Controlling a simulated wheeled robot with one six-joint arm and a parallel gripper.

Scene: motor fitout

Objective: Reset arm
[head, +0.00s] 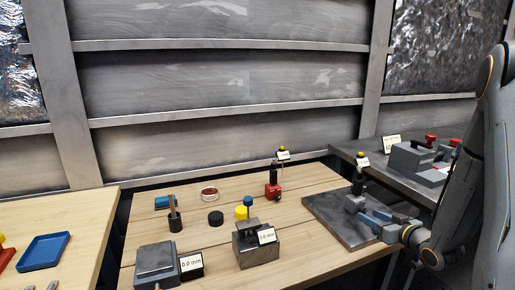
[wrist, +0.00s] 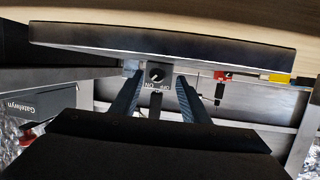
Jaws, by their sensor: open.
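My gripper (wrist: 154,97) is open in the wrist view, its two dark blue fingers apart. A small grey block with a round black ON/OFF knob (wrist: 156,73) shows beyond and between the fingertips. I cannot tell whether the fingers touch it. In the head view my gripper (head: 369,212) reaches in from the right, low over a dark flat plate (head: 325,225). The grey block (head: 355,203) is at the fingertips, and a dark post with a yellow top and label (head: 359,176) stands just behind it. My arm hides part of the plate's right side.
The wooden table holds a red-based stand (head: 272,190), a grey block (head: 255,249), a black disc (head: 215,218), a ring (head: 209,194) and a grey gauge box (head: 157,265). A grey vise (head: 411,158) stands on the dark bench behind right. A blue tray (head: 43,252) lies left.

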